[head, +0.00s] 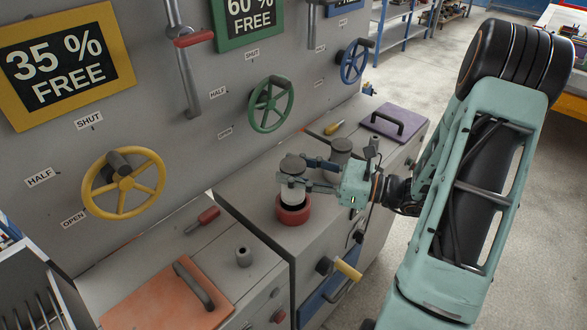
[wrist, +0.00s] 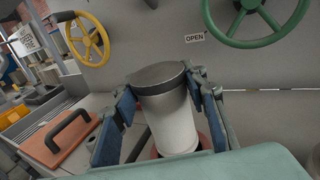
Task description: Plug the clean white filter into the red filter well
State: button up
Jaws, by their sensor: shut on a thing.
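The white filter (head: 292,192) has a dark grey cap and a white body. My gripper (head: 302,174) is shut on it near the cap, and it looks upright. The red filter well (head: 292,213) is a red ring on the grey cabinet top, directly below the filter. In the head view the filter's lower end meets or overlaps the ring; I cannot tell how deep it sits. In the wrist view the filter (wrist: 170,120) stands between the two blue fingers (wrist: 165,95), with part of the red ring behind its base.
A dark grey cylinder (head: 339,151) stands just behind my gripper. A purple lid (head: 394,122) and a yellow-handled screwdriver (head: 335,128) lie farther back. An orange lid (head: 165,300), a red-handled screwdriver (head: 203,220) and a small grey cylinder (head: 244,257) are at left. Handwheels (head: 270,104) line the panel wall.

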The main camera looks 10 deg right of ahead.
jog(key=shift+f+b, duration=2.05)
jog(key=shift+f, duration=0.8)
jog(key=o, duration=1.3)
jog(key=v, duration=1.2)
